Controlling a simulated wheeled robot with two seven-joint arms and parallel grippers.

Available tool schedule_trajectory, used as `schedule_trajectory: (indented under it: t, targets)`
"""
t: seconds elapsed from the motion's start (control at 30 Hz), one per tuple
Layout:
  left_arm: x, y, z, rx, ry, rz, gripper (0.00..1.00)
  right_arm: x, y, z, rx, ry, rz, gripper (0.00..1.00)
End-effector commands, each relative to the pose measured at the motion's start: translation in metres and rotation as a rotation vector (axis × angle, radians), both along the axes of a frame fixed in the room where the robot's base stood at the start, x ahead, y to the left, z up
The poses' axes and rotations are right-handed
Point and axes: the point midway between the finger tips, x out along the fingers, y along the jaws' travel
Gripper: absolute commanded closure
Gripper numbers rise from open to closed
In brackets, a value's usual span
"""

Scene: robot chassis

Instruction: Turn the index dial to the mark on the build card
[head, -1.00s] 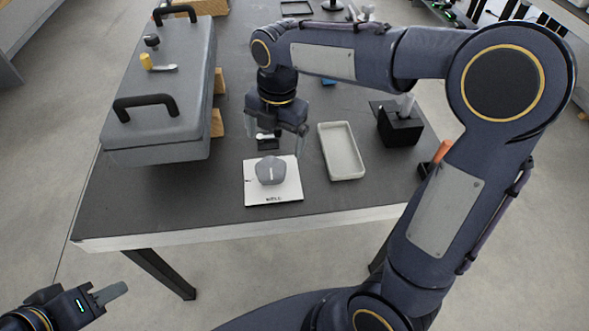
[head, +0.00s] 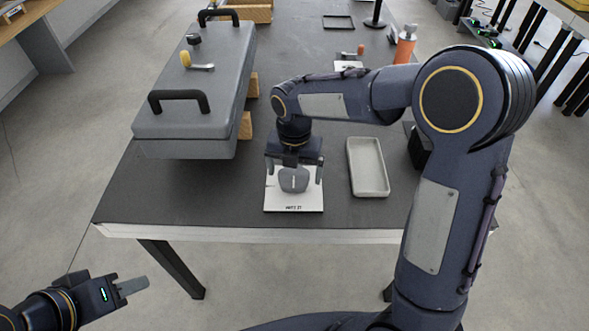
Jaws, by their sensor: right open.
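The index dial (head: 294,181) is a grey knob with a white line on its front. It sits on a white plate (head: 310,203) with dark lettering, too small to read, near the table's front edge. My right gripper (head: 294,172) points down over the dial, open, with one finger on each side; I cannot tell whether they touch it. The line looks roughly upright; the plate's other marks are hidden or too small. A small white card (head: 348,66) lies farther back; I cannot tell whether it is the build card. My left gripper (head: 132,287) hangs in front of the table, away from everything.
A large grey chassis case (head: 187,135) with black handles, a yellow knob (head: 185,58) and a lever stands on wooden blocks at the left. A pale empty tray (head: 368,168) is right of the plate.

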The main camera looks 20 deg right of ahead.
Motion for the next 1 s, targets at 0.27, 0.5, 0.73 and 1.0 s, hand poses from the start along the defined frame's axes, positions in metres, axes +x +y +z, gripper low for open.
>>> schedule_trajectory:
  t: [0.27, 0.5, 0.73, 1.0]
  targets:
    - [0.0000, 0.0000, 0.0000, 0.000, 0.000, 0.000, 0.64, -0.0001, 0.0000, 0.0002, 0.000, 0.000, 0.000, 0.24]
    - [0.0000, 0.0000, 0.0001, 0.000, 0.000, 0.000, 0.64, -0.0001, 0.0000, 0.0003, 0.000, 0.000, -0.001, 0.52]
    - [0.0000, 0.0000, 0.0013, 0.000, 0.000, 0.000, 0.64, -0.0002, -0.0002, 0.0007, 0.000, 0.001, -0.024, 0.52]
    - [0.0000, 0.0000, 0.0065, 0.000, 0.000, 0.000, 0.64, -0.0005, -0.0010, 0.0015, 0.000, 0.000, -0.162, 0.52]
